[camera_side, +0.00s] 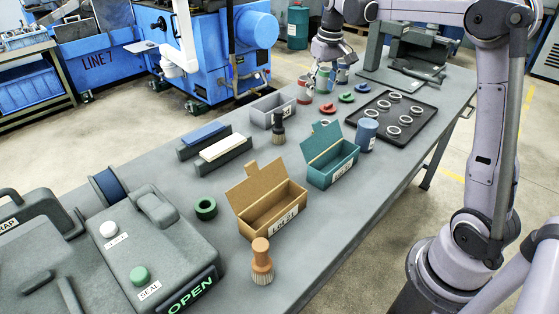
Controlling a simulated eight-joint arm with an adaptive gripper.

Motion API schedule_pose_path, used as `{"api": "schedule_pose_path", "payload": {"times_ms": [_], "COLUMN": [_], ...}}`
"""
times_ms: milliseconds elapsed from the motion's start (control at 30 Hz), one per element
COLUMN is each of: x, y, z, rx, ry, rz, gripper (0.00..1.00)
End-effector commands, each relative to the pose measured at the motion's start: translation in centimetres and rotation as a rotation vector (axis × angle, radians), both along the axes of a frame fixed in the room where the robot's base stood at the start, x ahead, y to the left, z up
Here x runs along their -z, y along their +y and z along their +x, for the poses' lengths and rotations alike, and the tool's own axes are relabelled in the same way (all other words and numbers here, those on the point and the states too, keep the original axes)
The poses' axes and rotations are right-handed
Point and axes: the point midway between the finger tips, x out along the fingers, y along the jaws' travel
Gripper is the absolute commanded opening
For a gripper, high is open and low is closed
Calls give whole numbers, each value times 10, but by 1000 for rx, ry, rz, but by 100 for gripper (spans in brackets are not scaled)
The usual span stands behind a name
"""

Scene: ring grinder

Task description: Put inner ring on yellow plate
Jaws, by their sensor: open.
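My gripper (324,66) is open at the far end of the grey table, just above or beside the small cans; its fingertips are small and partly lost against them. Several silvery rings (391,131) lie in a black tray (419,125) at the right. I cannot tell which is the inner ring. No yellow plate is clearly visible. Small red (327,108), green (346,98) and blue (362,88) pieces lie in a row between the cans and the tray.
A teal open box (333,168), a blue can (366,135), a brown open box (272,207), a brush (262,262) and a grey bin (272,108) stand on the table. A green ring (206,208) lies near the OPEN machine (150,250). Clear tabletop lies at front right.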

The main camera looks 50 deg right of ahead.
Motion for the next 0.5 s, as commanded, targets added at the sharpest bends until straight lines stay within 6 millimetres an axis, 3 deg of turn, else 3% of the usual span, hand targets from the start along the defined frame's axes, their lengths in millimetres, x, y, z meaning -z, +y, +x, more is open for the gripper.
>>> {"api": "schedule_pose_path", "payload": {"times_ms": [33, 233, 500], "x": [-6, -18, -11], "y": [17, 73, 136], "z": [-9, -43, -100], "rx": [-17, -77, -155], "ry": [-24, -128, -273], "rz": [-9, -40, -61], "gripper": [57, 57, 57]}}
